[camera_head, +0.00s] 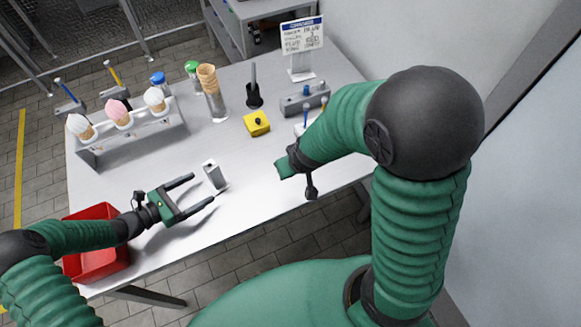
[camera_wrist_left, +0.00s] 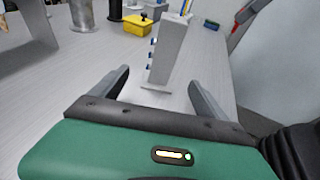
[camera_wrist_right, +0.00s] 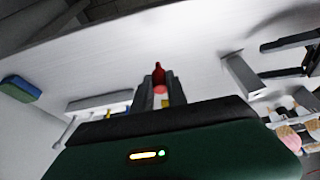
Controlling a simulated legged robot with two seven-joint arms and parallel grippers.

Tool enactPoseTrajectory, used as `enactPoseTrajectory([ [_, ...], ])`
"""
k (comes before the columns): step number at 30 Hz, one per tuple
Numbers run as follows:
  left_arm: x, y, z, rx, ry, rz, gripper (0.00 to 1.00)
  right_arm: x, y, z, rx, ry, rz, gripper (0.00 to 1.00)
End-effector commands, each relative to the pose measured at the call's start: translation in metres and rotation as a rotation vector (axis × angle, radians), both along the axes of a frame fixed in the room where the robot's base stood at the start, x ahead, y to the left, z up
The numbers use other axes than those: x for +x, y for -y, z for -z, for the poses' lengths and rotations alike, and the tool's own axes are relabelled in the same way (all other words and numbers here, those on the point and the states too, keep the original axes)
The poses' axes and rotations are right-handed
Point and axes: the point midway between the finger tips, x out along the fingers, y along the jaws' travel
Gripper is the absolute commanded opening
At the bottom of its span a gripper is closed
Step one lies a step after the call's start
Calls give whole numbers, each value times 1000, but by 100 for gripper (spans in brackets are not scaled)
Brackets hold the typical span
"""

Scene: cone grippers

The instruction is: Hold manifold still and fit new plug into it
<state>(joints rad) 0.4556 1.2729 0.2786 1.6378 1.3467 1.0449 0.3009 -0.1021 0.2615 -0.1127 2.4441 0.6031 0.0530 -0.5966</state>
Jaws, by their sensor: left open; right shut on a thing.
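The manifold, a small upright grey block (camera_head: 215,176), stands on the table near its front edge. In the left wrist view the manifold (camera_wrist_left: 166,55) shows several blue studs along one side. My left gripper (camera_head: 204,189) is open, its fingertips pointing at the block with gaps on both sides. My right gripper (camera_wrist_right: 160,83) is shut on a small red plug, whose red tip (camera_wrist_right: 158,72) sticks out between the fingers. The manifold (camera_wrist_right: 241,75) stands to the right, apart from the plug. In the head view my right arm hides much of its gripper, and the plug cannot be made out.
A red bin (camera_head: 97,263) is at the table's front left. A rack with ice-cream cones (camera_head: 135,140) stands behind. The table's middle is clear.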

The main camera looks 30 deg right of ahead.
Motion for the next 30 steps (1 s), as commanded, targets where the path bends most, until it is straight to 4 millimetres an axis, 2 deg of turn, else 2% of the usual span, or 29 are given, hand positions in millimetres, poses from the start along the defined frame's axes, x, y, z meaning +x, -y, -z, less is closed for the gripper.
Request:
enactPoseTrajectory([
  [6,10,35,16,0,0,2,85,0,-1,17,-1,1,-1,0],
  [10,15,50,20,0,0,2,85,0,-1,22,-1,1,-1,0],
  [15,17,58,21,2,0,2,85,0,-1,24,-1,1,-1,0],
  [22,17,59,20,2,0,2,85,0,-1,24,-1,1,-1,0],
  [30,17,59,20,2,0,2,51,0,-1,24,-1,1,-1,0],
])
